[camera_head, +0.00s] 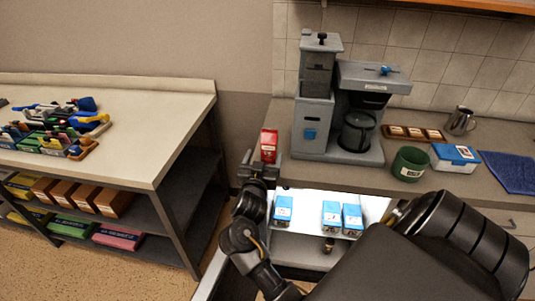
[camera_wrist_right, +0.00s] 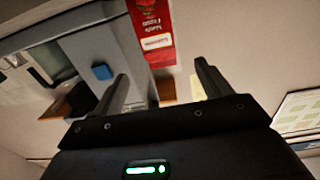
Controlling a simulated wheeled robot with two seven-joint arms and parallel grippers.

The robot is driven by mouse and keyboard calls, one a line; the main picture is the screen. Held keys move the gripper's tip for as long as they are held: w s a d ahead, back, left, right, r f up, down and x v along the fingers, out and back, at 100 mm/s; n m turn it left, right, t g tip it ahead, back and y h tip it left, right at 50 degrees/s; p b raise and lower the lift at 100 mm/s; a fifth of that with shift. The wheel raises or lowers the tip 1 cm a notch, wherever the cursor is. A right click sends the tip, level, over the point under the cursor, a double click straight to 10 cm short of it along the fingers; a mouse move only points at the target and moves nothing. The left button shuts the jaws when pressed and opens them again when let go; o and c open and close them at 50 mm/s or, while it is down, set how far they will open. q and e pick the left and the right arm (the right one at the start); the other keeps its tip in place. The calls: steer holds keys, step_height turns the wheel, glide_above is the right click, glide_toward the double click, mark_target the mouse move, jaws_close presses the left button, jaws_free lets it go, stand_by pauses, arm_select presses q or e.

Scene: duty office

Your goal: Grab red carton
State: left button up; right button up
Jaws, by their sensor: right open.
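The red carton (camera_head: 268,143) stands upright on the counter, left of the coffee machine. In the right wrist view the red carton (camera_wrist_right: 150,25) shows at the top, with a white label, ahead of the gap between my fingers. My right gripper (camera_head: 261,163) is open and just in front of the carton, with its fingers pointing at it. In the wrist view the right gripper's fingers (camera_wrist_right: 162,85) are apart with nothing held between them. The carton's lower part is partly hidden by the gripper in the head view. My left gripper is not in view.
The grey coffee machine (camera_head: 345,125) stands close to the right of the carton. Blue-topped cartons (camera_head: 331,214) sit on a bright surface below the counter. A green cup (camera_head: 409,164) and a blue-and-white box (camera_head: 455,158) stand farther right. A side table (camera_head: 150,120) is at left.

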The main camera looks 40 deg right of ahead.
mark_target(268, 143)
steer(key=p+x, duration=0.1)
steer(key=x, duration=0.4)
steer(key=shift+w+d, duration=0.2)
steer(key=shift+d, duration=0.1)
steer(key=shift+w+d+r, duration=0.1)
steer(key=shift+d, duration=0.05)
steer(key=x, duration=0.1)
steer(key=p+x, duration=0.1)
steer(key=x, duration=0.2)
steer(key=shift+w+d+f+p, duration=0.25)
steer(key=shift+d+f+p, duration=0.05)
steer(key=shift+d+p, duration=0.1)
steer(key=shift+a, duration=0.15)
steer(key=shift+c, duration=0.6)
steer(key=c, duration=1.1)
